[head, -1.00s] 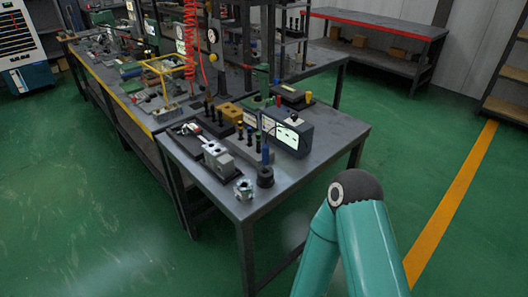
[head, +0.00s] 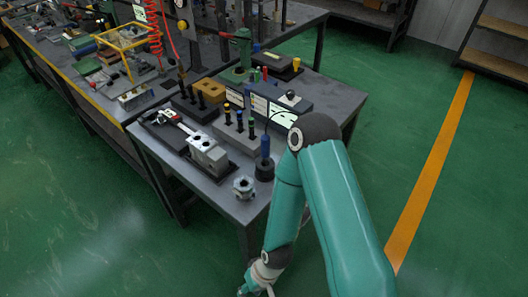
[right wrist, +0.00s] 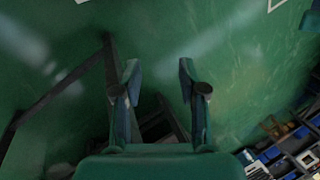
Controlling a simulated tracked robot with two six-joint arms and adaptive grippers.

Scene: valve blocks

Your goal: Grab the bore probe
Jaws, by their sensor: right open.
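I cannot tell for sure which tool is the bore probe. A blue-handled tool (head: 265,147) stands upright in a round dark holder (head: 265,170) near the front corner of the near bench. Several black-handled pieces with yellow tops (head: 239,118) stand upright in a grey block (head: 232,138) just behind it. My right gripper (right wrist: 158,70) is open and empty in the right wrist view, with the green floor beyond its fingers. In the head view it is at the bottom edge, mostly cut off, below and in front of the bench. My left gripper is not in view.
On the near bench (head: 205,190) are a hex-shaped metal part (head: 243,187), a grey vise (head: 207,153), a tan block (head: 208,90) and a display box (head: 280,107). Open green floor lies to the right, with an orange line (head: 435,165).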

